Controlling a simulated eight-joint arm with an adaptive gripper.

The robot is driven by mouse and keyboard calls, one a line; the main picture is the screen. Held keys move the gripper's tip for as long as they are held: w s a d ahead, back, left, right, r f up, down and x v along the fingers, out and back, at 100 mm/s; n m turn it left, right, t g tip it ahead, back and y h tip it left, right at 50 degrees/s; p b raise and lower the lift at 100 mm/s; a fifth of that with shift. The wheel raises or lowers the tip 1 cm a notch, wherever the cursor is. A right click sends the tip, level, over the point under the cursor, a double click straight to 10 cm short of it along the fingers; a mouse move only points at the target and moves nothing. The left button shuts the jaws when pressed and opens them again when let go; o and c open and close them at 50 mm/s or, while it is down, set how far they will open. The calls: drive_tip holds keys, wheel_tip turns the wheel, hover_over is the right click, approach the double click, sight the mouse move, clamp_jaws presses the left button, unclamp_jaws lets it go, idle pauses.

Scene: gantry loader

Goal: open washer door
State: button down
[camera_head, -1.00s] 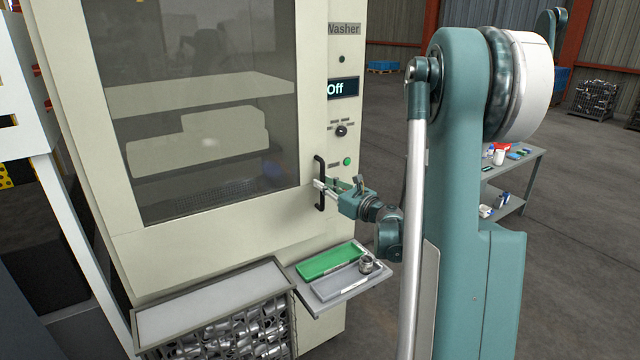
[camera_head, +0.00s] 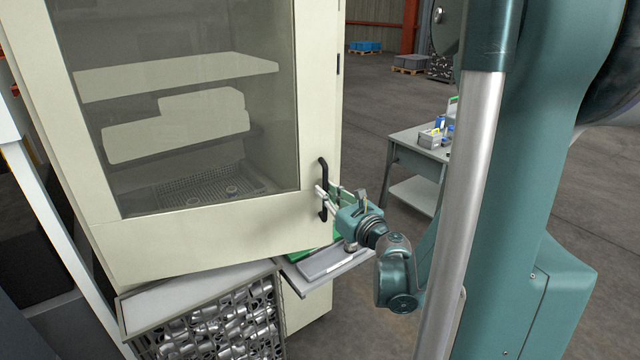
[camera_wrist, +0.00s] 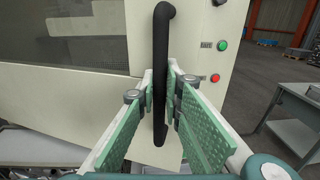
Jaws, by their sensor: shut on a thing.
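My gripper (camera_head: 322,196) is shut on the handle, with one finger on each side of the bar. The wrist view shows the handle (camera_wrist: 160,50) upright between the green-padded fingers. Shelves and a perforated tray show through the glass. The door hides the washer's front panel in the head view. The wrist view shows a green button and a red button there.
A wire crate (camera_head: 128,310) of metal parts stands below the door at the front. A shelf with a grey tray (camera_head: 330,264) juts out under the door's right corner. A grey table (camera_head: 402,142) with small items stands behind on the right.

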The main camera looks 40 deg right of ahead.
drive_tip(key=s+a, duration=0.7)
drive_tip(key=s, duration=0.6)
drive_tip(key=shift+a+p, duration=0.2)
drive_tip(key=shift+p, duration=0.1)
drive_tip(key=c, duration=2.5)
unclamp_jaws()
drive_tip(key=shift+o, duration=0.2)
drive_tip(key=shift+s, duration=0.15)
drive_tip(key=s, duration=0.7)
drive_tip(key=shift+a, duration=0.25)
drive_tip(key=shift+s, duration=0.1)
